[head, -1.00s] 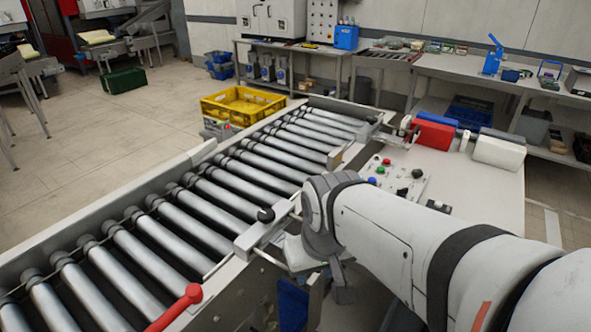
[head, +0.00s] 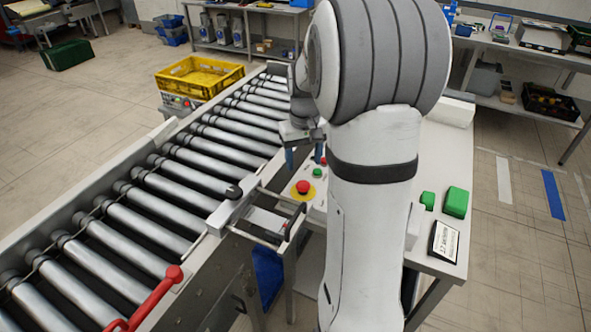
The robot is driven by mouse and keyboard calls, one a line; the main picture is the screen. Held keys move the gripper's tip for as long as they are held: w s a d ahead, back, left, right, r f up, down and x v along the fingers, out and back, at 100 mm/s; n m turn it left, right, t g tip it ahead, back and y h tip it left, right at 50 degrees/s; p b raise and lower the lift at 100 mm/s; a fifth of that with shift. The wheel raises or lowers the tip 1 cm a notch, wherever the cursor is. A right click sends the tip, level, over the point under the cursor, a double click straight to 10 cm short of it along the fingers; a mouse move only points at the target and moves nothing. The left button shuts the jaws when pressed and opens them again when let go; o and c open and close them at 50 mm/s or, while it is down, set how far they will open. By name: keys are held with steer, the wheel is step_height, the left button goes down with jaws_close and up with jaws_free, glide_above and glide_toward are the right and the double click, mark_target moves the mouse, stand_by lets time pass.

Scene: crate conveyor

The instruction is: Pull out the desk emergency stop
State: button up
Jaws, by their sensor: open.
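The desk emergency stop (head: 303,187) is a red mushroom button on a yellow disc. It sits on the control panel at the near end of the desk, beside the roller conveyor. My gripper (head: 303,155) hangs above and behind it in the picture, with its blue fingertips pointing down and apart. The jaws are open, with nothing seen between them, and do not touch the red button. My arm hides the middle of the desk and part of the panel. Whether the button is pressed in cannot be told.
A yellow crate (head: 199,77) stands behind. Green blocks (head: 456,202) and a small display (head: 444,241) lie at right.

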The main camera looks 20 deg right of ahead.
mark_target(303, 184)
step_height(303, 184, down, 8)
steer(key=shift+r+p, duration=0.2)
steer(key=shift+p, duration=0.15)
steer(key=shift+c, duration=0.5)
jaws_close()
